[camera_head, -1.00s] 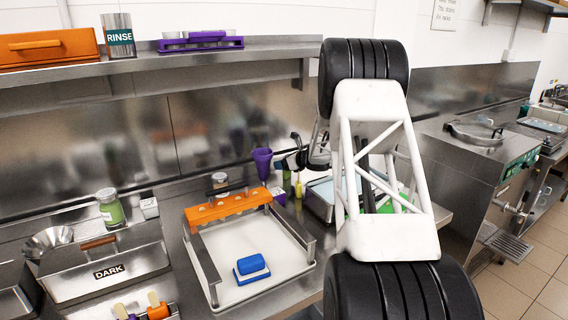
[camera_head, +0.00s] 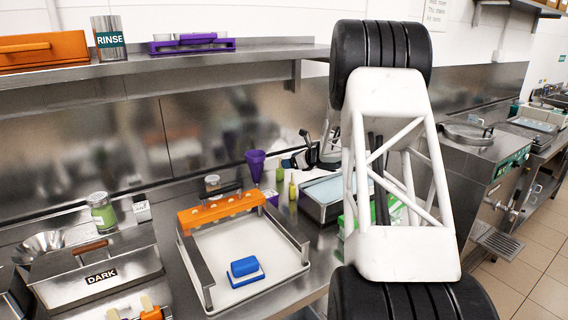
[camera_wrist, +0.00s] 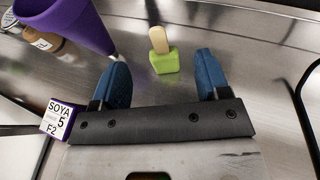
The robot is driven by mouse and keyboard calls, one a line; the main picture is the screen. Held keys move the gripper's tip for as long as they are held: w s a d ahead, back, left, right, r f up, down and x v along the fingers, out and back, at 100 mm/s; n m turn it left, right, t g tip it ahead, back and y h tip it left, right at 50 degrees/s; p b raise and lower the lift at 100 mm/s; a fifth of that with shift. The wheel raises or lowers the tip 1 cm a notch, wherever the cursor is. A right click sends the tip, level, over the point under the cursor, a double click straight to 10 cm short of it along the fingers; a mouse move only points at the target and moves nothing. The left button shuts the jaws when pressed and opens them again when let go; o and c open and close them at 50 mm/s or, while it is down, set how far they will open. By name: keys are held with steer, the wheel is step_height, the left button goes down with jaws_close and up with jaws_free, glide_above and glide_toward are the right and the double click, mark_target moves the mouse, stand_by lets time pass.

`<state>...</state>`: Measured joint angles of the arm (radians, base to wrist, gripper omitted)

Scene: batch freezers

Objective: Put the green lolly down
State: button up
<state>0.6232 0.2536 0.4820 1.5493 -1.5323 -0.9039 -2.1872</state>
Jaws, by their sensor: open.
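The green lolly (camera_wrist: 165,63) stands on the steel counter with its pale stick (camera_wrist: 158,38) pointing up in the wrist view. My gripper (camera_wrist: 162,76) is open, with one blue fingertip on each side of the picture. The lolly shows in the gap between the fingertips, a little beyond them, with clear space to both. In the head view a small green shape (camera_head: 279,174), probably the lolly, is on the counter right of the purple cone. My gripper (camera_head: 304,158) is small and dark there, partly hidden by my arm.
A purple cone (camera_wrist: 68,18) stands close left of the lolly, with a SOYA label block (camera_wrist: 60,118) nearby. A white tray with an orange rack (camera_head: 222,209) holds a blue block (camera_head: 244,267).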

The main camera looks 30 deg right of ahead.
steer(key=shift+v, duration=2.05)
steer(key=s+a+r+m+t+h, duration=0.15)
steer(key=a+r+m+h, duration=0.35)
steer(key=a+r+m, duration=0.55)
steer(key=s+a+r+m+g+h, duration=0.25)
steer(key=s+a+r+m, duration=0.35)
steer(key=s+a+m, duration=0.35)
steer(key=s+a+f+m+g, duration=0.2)
steer(key=s+a+m, duration=0.5)
steer(key=s, duration=0.6)
steer(key=s+a+f+m+g+y, duration=0.1)
steer(key=s+a+m+g, duration=0.3)
steer(key=s, duration=0.9)
steer(key=s+a+f+m+g+y, duration=0.1)
steer(key=s+a+f+m+g, duration=0.2)
steer(key=s+a+m, duration=0.6)
steer(key=s+a+f, duration=0.1)
steer(key=s+a, duration=0.3)
steer(key=s, duration=0.1)
steer(key=shift+a+m, duration=0.2)
steer(key=shift+m, duration=0.2)
